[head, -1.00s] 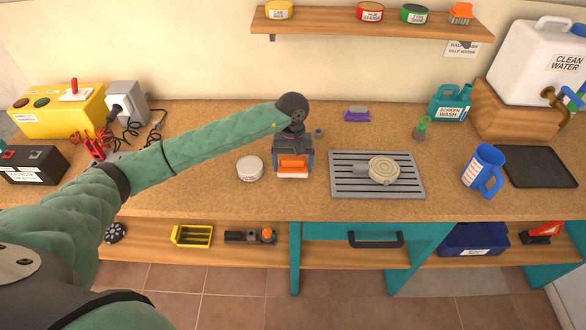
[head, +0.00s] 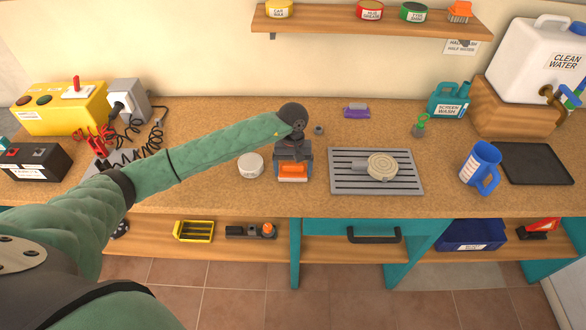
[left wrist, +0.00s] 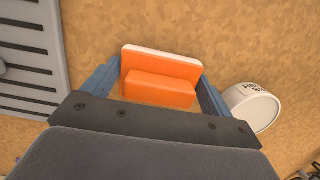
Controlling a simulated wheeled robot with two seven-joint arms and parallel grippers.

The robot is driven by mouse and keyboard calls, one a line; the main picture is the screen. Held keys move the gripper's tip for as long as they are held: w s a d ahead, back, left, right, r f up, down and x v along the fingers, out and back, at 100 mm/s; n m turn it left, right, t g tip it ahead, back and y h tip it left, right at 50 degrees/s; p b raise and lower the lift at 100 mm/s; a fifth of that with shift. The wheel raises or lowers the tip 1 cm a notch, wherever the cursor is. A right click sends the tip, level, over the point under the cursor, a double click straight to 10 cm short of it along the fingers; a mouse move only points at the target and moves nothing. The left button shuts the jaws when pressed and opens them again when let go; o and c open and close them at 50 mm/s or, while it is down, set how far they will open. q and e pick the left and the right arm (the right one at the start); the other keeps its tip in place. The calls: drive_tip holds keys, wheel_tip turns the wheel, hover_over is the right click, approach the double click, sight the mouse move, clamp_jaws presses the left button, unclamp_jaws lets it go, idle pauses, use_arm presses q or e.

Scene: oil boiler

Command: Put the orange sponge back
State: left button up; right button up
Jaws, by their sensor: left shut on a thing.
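The orange sponge (head: 293,171) is between the blue fingers of my left gripper (head: 293,176), over the front middle of the wooden bench. In the left wrist view the sponge (left wrist: 160,88) shows an orange block with a paler back edge. The left gripper's fingers (left wrist: 160,90) press on both of its ends. Whether the sponge touches the bench top is hard to tell. My right gripper is not in view.
A white round tin (head: 251,165) stands just left of the gripper. A grey slatted rack (head: 410,182) with a round beige item (head: 383,167) lies to the right. A purple brush (head: 356,111) lies behind. A shelf (head: 340,24) with tins and an orange brush hangs above.

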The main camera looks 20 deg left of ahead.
use_arm(q)
drive_tip(key=o, duration=0.7)
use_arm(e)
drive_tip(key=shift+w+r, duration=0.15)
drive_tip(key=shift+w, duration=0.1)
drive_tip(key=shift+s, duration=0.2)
